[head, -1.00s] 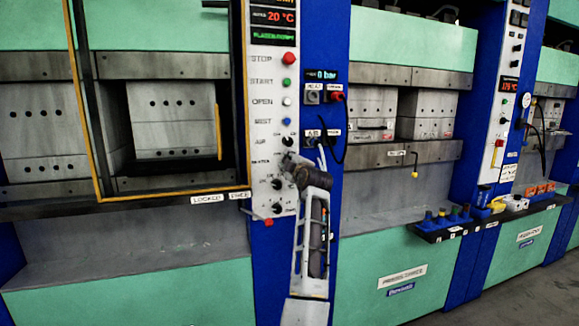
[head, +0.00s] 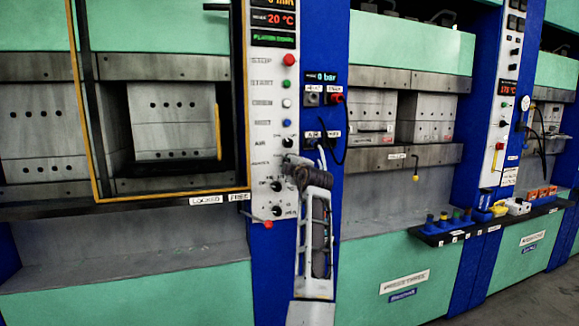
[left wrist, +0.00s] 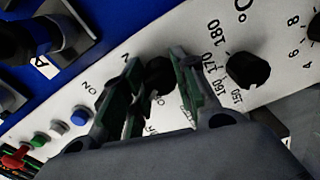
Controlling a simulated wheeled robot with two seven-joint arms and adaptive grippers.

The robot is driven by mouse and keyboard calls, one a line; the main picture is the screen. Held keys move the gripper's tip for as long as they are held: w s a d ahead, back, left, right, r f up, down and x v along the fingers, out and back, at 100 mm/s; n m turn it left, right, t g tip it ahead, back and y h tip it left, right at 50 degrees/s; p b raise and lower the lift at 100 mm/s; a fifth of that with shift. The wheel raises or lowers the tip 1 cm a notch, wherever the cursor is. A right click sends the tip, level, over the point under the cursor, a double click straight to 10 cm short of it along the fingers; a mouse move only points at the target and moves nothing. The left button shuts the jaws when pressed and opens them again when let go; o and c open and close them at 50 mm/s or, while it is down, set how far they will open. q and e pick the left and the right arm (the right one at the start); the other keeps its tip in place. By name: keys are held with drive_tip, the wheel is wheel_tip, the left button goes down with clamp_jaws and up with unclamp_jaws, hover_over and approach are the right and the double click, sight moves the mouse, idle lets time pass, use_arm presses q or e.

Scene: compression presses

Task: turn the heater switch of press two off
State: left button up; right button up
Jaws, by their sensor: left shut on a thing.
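The white control panel (head: 264,150) stands beside the left press. It carries a column of coloured buttons and black knobs. My left gripper (head: 290,168) is at the panel, just below the AIR knob (head: 287,142), and covers the switch there in the head view. In the left wrist view, my left gripper's fingers (left wrist: 160,95) are closed about a black knob (left wrist: 158,73), the heater switch by its place. Its pointer direction is unclear. A temperature dial (left wrist: 248,70) marked 150 to 180 lies to its right. No press number is readable. My right gripper is out of view.
A blue post (head: 325,125) with small switches and a hanging black cable is just right. A yellow-framed guard (head: 88,120) is left. A black shelf of coloured pieces (head: 450,230) stands farther right.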

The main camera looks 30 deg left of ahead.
use_arm(q)
drive_tip(key=shift+a, duration=0.1)
drive_tip(key=o, duration=1)
drive_tip(key=shift+s, duration=0.1)
drive_tip(key=shift+r+m+p, duration=0.1)
drive_tip(key=shift+m+p, duration=5.9)
drive_tip(key=shift+p, duration=6.65)
